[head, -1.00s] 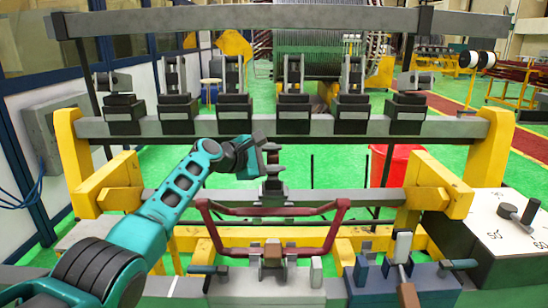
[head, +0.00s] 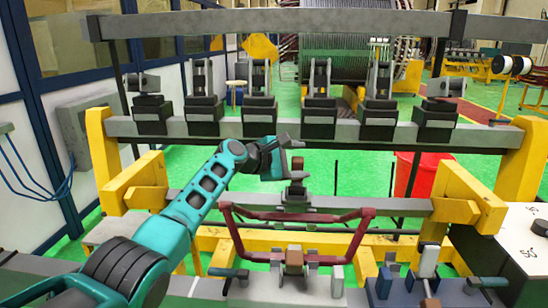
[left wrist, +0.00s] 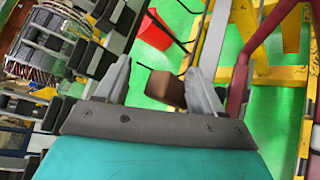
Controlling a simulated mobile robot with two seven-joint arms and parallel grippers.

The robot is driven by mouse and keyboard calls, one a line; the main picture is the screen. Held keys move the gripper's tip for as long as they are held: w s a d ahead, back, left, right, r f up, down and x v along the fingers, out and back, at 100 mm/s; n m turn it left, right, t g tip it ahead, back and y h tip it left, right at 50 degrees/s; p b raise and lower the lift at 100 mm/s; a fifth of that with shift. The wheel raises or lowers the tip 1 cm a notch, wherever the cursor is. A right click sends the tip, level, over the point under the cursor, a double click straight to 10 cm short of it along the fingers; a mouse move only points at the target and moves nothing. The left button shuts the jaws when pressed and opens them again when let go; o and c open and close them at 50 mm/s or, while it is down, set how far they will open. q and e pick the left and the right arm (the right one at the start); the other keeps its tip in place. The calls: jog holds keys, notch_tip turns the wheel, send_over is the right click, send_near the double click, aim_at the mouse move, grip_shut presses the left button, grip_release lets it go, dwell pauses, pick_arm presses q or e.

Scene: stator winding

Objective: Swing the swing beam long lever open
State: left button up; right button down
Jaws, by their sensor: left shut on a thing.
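A short upright post with a brown top, which I take to be the swing beam long lever (head: 297,165), stands on the low grey cross beam near the middle of the head view. My left gripper (head: 284,157) comes in from the left at the height of its top. In the left wrist view the two fingers (left wrist: 162,85) stand apart, with the brown block (left wrist: 166,89) between them, close to the right finger. The jaws are shut on it, though contact with the left finger is not clear. My right gripper is not in view.
A dark red bracket frame (head: 364,233) stands just in front of the lever. Yellow supports (head: 104,160) flank the fixture. A grey beam (head: 350,131) with several black clamp blocks runs behind. A red bin (head: 424,176) stands at the right. Small levers line the front edge.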

pick_arm(q)
jog(key=p+v, duration=0.1)
jog(key=v, duration=1.2)
jog(key=shift+r, duration=0.15)
